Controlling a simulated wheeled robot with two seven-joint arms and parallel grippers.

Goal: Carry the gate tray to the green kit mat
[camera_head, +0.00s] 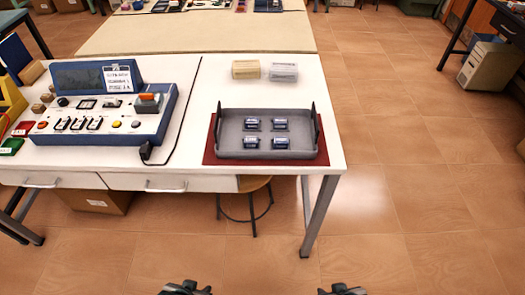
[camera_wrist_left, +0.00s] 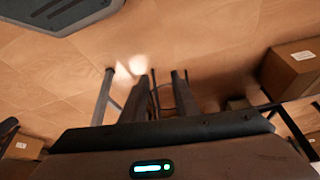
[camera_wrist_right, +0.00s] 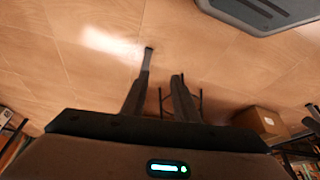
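The grey gate tray (camera_head: 224,152) stands on a dark red mat (camera_head: 212,140) near the right end of the white table. It has upright handles at its left and right ends, and several small dark blue cylindrical parts (camera_head: 251,124) stand in it. I see no green mat. My left gripper (camera_head: 186,288) and right gripper (camera_head: 341,289) are low at the bottom edge of the head view, short of the table and away from the tray. In the left wrist view (camera_wrist_left: 164,76) and right wrist view (camera_wrist_right: 161,80) the fingers are apart with nothing between them.
A blue-and-white control panel (camera_head: 100,110) with a cable stands left of the tray. A stool (camera_head: 254,184) is under the white table (camera_head: 335,150). Floor (camera_head: 420,180) at right is clear.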

